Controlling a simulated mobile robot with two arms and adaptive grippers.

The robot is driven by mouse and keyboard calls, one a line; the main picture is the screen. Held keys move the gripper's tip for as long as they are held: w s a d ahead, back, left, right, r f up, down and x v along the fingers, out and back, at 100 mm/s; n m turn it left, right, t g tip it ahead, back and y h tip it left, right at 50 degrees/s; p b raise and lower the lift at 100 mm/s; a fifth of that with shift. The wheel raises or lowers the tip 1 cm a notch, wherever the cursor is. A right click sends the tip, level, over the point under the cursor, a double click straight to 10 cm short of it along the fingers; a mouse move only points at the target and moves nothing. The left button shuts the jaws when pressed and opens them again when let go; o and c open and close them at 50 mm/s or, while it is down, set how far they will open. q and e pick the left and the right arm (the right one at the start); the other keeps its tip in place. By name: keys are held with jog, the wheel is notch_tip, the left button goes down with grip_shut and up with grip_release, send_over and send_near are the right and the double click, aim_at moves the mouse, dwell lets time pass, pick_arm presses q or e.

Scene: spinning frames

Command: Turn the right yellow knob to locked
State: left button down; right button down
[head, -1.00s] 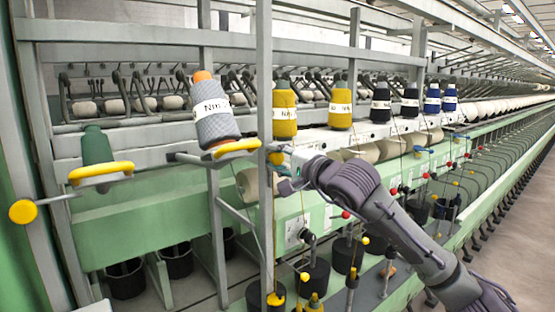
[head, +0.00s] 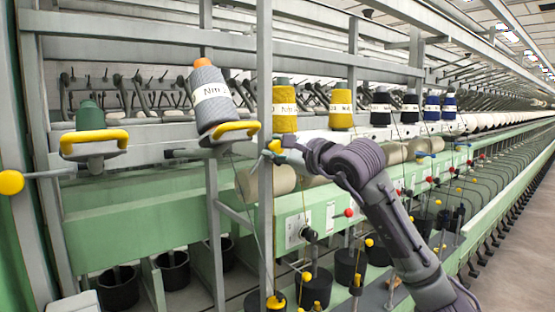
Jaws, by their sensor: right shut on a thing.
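The right yellow knob (head: 275,146) shows as a small yellow end beside the grey upright post, on the right end of a short rod. My right gripper (head: 284,153) is at this knob and shut on it; its fingers are small and partly hide the knob. The left yellow knob (head: 11,182) is a round ball on a rod at the far left, clear of the gripper. My left gripper is not in view. I cannot read the right knob's turned position.
A grey cone (head: 212,97) leans above a yellow handle (head: 230,132) left of the post. Another yellow handle (head: 94,139) is farther left. The grey post (head: 264,70) stands close to my gripper. Green machine rails run to the right, beside a clear aisle (head: 510,225).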

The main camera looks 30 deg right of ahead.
jog(key=m+b, duration=0.1)
jog(key=m, duration=0.1)
jog(key=m+b, duration=0.1)
jog(key=m, duration=0.1)
jog(key=shift+f+m, duration=0.2)
jog(key=shift+m, duration=0.1)
jog(key=shift+r+m+b, duration=0.1)
jog(key=shift+m+b, duration=0.8)
jog(key=shift+m, duration=1.4)
jog(key=c, duration=0.8)
grip_release()
jog(key=shift+o, duration=0.2)
jog(key=shift+s+r, duration=0.1)
jog(key=shift+s, duration=0.05)
jog(key=s, duration=1.1)
jog(key=shift+s+d, duration=0.35)
jog(key=shift+d, duration=0.1)
